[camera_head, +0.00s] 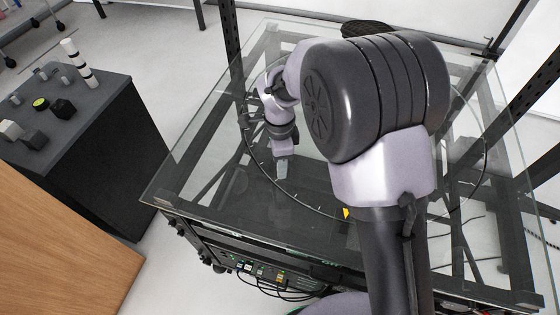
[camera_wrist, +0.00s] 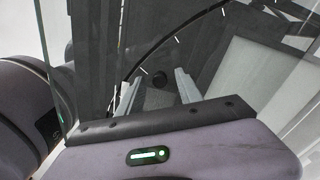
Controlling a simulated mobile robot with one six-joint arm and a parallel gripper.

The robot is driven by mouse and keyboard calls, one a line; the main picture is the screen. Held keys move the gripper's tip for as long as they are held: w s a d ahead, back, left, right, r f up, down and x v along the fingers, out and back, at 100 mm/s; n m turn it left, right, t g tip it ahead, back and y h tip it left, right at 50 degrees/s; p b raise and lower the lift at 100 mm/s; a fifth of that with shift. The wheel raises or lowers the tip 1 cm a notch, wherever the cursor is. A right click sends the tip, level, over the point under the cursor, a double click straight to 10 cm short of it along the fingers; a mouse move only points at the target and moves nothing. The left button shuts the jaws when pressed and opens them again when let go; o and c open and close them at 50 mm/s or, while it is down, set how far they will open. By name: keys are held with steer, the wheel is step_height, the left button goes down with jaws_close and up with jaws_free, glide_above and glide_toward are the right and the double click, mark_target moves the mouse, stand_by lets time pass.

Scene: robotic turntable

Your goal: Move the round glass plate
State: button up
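The round glass plate (camera_head: 312,198) is clear, with a dark circular edge and small white ticks. It lies on the glass-topped frame in the head view, partly hidden behind my arm. Its curved, ticked edge (camera_wrist: 140,66) crosses the wrist view. My gripper (camera_head: 282,170) is over the left part of the plate, pointing down. In the wrist view, the two pale fingers of my gripper (camera_wrist: 156,86) are apart. I cannot tell whether the fingers touch the glass.
The square glass top (camera_head: 180,190) rests on a dark metal frame with cables and electronics below. A dark cabinet (camera_head: 110,150) with small blocks and a striped post (camera_head: 76,62) stands left. A wooden panel (camera_head: 60,230) is at lower left. Floor shows between cabinet and frame.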

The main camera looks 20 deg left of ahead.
steer(key=shift+r, duration=0.1)
step_height(320, 180, up, 17)
steer(key=p, duration=0.6)
steer(key=shift+w+a, duration=0.15)
steer(key=shift+w, duration=0.1)
steer(key=shift+r, duration=0.1)
steer(key=s+d+r+n+t+y+b, duration=0.1)
steer(key=s+d+r+n+t, duration=0.1)
steer(key=s+d+r, duration=0.45)
steer(key=s+d+r+n+t+y+b, duration=0.15)
steer(key=d+r, duration=0.25)
steer(key=d, duration=0.6)
steer(key=s+d+f+n+t, duration=0.1)
steer(key=s+d+n, duration=0.3)
steer(key=s+d, duration=0.4)
steer(key=shift+s+f+n+t, duration=0.35)
steer(key=shift+s+t, duration=0.5)
steer(key=shift+s, duration=0.2)
